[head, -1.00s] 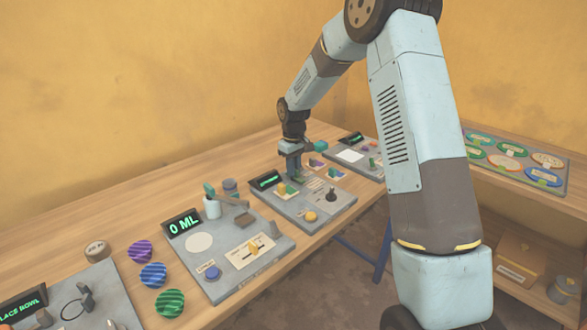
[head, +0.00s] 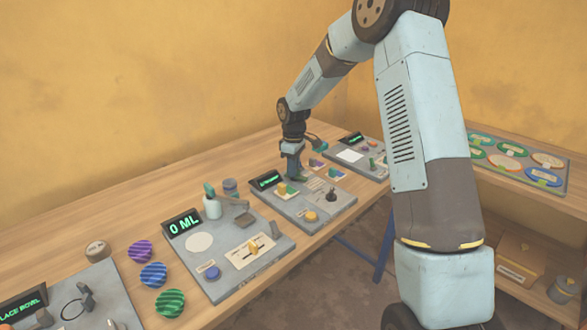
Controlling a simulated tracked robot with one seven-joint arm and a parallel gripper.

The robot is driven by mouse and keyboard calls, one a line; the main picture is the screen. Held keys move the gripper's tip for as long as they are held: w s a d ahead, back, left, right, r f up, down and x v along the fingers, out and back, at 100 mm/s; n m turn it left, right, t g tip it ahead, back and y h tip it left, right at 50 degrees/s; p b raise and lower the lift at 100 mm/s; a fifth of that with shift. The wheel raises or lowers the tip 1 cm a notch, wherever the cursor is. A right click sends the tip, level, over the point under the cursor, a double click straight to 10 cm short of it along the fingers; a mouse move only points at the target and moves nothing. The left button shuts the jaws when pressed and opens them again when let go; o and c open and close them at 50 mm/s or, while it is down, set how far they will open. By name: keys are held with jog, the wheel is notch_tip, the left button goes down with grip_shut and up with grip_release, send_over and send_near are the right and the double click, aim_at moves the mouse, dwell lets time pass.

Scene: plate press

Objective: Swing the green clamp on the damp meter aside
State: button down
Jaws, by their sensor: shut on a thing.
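The damp meter appears to be the grey panel (head: 292,208) in the middle of the bench, with a small dark display whose green text is too small to read. My gripper (head: 295,174) points down at the panel's back edge, right of the display. It is shut on a part of the green clamp that its fingers largely hide. A green piece (head: 317,141) shows just right of and behind my gripper, apparently the clamp's arm. Its exact joint to the panel is hidden.
Left stands a panel with a "0 ML" display (head: 184,222). Striped purple, blue and green bowls (head: 153,275) lie beside it. Another panel (head: 353,155) is close on the right. A side bench holds a tray of coloured plates (head: 512,159). Bare wood runs along the wall.

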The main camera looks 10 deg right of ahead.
jog(key=shift+d+f, duration=0.1)
jog(key=c, duration=1.1)
grip_release()
notch_tip(320, 180, up, 14)
jog(key=shift+f, duration=0.1)
